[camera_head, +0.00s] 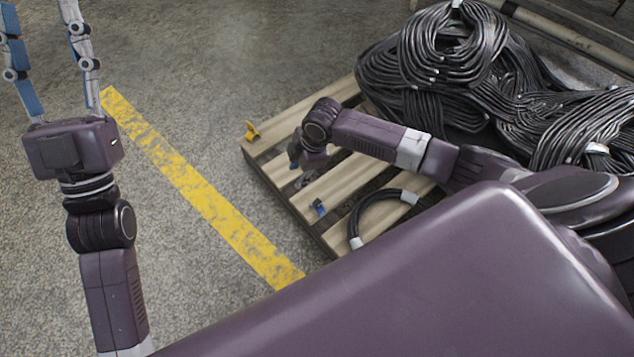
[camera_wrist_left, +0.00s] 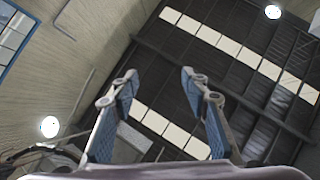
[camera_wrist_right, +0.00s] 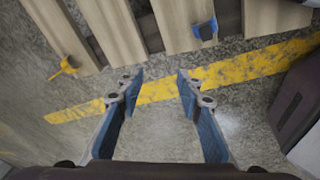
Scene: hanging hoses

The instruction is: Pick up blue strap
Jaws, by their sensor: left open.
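A small blue strap (camera_head: 319,208) lies on the wooden pallet near its front corner, left of a coiled black hose. In the right wrist view the blue strap (camera_wrist_right: 205,31) is on a slat near the top, ahead and right of the fingers. My right gripper (camera_head: 298,170) hangs pointing down over the pallet's left part, behind the strap. In its wrist view the right gripper (camera_wrist_right: 160,76) is open with nothing between the fingers. My left gripper (camera_head: 50,50) points up at the left, away from the pallet. It is open and empty; its wrist view (camera_wrist_left: 158,75) shows the ceiling.
The pallet (camera_head: 350,92) carries large bundles of black hoses (camera_head: 455,50) at the back right and a small hose coil (camera_head: 372,208) near the front. A yellow strap (camera_head: 252,131) sits at the pallet's left corner. A yellow floor line (camera_head: 190,180) crosses clear floor.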

